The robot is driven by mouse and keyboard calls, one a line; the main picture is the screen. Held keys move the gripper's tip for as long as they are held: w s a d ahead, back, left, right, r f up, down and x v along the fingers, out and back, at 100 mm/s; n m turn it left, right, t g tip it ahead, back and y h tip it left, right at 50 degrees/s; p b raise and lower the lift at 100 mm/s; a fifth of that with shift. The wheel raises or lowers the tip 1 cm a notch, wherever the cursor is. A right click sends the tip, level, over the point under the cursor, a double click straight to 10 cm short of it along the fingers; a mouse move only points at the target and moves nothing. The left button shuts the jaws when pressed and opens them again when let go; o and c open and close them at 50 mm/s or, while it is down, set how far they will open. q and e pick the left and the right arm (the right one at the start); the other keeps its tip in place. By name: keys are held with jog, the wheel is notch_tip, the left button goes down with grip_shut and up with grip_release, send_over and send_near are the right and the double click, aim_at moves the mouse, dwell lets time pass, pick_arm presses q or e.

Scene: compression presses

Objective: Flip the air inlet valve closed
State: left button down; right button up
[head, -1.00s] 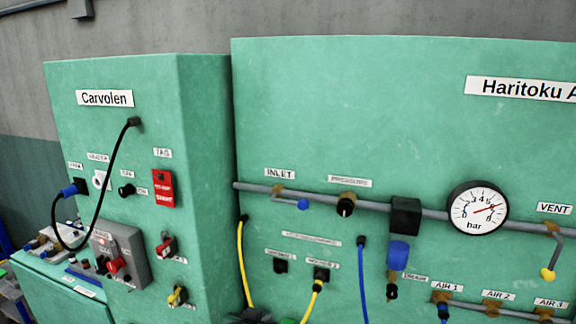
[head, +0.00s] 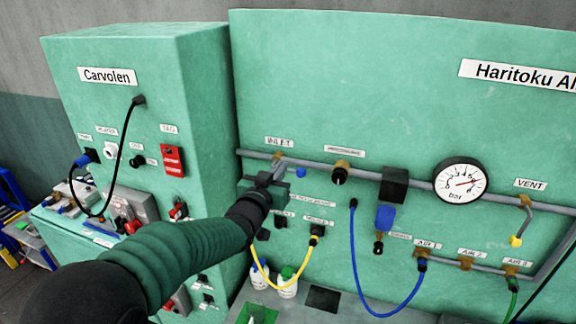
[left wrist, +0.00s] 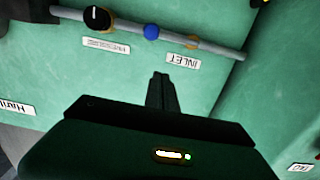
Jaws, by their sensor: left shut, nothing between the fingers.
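The air inlet valve sits on the grey pipe under the INLET label, with a brass body and a lever ending in a blue knob (head: 300,172). The lever runs roughly along the pipe, with the knob to the right of the body. My left gripper (head: 279,167) is shut and empty, its tips close to the valve and left of the knob in the head view. In the left wrist view, upside down, the shut fingers (left wrist: 161,76) appear apart from the blue knob (left wrist: 151,32) and brass body (left wrist: 192,42). The right gripper is out of view.
The pressure gauge (head: 459,184), a black regulator knob (head: 340,174) and the vent valve (head: 517,240) are farther right on the pipe. Yellow and blue hoses hang below. The Carvolen cabinet (head: 105,75) juts forward at left. White bottles (head: 287,283) stand below.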

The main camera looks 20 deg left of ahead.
pick_arm(q)
jog(key=p, duration=0.3)
send_over(288, 171)
jog(key=s+d, duration=0.1)
jog(key=s, duration=0.2)
jog(key=f, duration=0.1)
jog(key=f+p, duration=0.2)
jog(key=f, duration=0.1)
jog(key=shift+w+a+f, duration=0.1)
jog(key=shift+w, duration=0.25)
jog(key=shift+s+f, duration=0.1)
